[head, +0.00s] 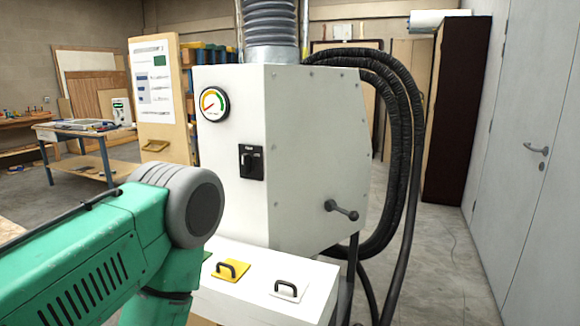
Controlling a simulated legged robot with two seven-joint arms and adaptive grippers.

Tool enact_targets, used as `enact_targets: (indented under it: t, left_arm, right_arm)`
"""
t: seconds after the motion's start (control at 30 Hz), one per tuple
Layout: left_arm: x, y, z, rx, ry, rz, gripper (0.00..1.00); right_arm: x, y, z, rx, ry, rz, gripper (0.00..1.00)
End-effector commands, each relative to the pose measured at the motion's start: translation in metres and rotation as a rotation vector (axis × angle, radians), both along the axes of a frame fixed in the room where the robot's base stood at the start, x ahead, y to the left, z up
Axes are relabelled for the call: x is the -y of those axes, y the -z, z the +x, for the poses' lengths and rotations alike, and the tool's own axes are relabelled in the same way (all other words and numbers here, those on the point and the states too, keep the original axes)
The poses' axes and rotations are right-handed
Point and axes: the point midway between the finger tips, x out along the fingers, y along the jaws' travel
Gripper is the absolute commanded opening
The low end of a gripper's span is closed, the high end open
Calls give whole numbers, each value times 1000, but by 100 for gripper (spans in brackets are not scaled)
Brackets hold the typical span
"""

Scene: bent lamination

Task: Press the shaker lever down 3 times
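The shaker lever (341,209) is a dark grey bar with a rounded end. It sticks out from the lower right of the front of the white machine (318,150). It points slightly down to the right. My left arm, green with grey joints, fills the lower left and covers part of the machine's left side. The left gripper is not visible; the arm's far end is out of frame or hidden. My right gripper is not in view. Nothing of mine is seen touching the lever.
The machine carries a gauge (213,104) and a black switch (251,162). Below, a white base holds a yellow pad with a black handle (232,270) and a white one (289,290). Black hoses (408,150) hang at the right. A grey door (530,130) stands farther right, with clear floor before it.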

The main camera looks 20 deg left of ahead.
Motion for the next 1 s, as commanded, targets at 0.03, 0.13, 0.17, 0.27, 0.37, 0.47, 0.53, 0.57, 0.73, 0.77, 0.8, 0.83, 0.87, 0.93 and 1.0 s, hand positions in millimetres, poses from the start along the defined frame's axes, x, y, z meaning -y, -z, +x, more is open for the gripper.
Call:
enact_targets:
  t: [0.03,0.13,0.17,0.27,0.37,0.47,0.53,0.57,0.73,0.77,0.8,0.83,0.87,0.93,1.0]
  left_arm:
    - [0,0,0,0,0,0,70]
    - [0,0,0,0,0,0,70]
    - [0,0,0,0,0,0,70]
    - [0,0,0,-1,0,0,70]
    - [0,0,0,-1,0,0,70]
    - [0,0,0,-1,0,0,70]
    - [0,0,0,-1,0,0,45]
    - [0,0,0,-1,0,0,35]
    - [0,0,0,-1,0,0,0]
    - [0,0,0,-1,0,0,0]
    - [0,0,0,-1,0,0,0]
    - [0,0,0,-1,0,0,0]
    - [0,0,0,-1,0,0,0]
    - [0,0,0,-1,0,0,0]
    - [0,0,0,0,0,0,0]
  right_arm:
    - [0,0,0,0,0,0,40]
    - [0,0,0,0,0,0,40]
    - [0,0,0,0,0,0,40]
    - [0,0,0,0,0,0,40]
    - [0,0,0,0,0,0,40]
    - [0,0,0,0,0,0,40]
    - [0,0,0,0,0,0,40]
    - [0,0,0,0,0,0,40]
    - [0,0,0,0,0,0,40]
    - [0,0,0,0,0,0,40]
    - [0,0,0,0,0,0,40]
    - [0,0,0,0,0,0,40]
    - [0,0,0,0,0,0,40]
    - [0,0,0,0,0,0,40]
    - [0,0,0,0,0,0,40]
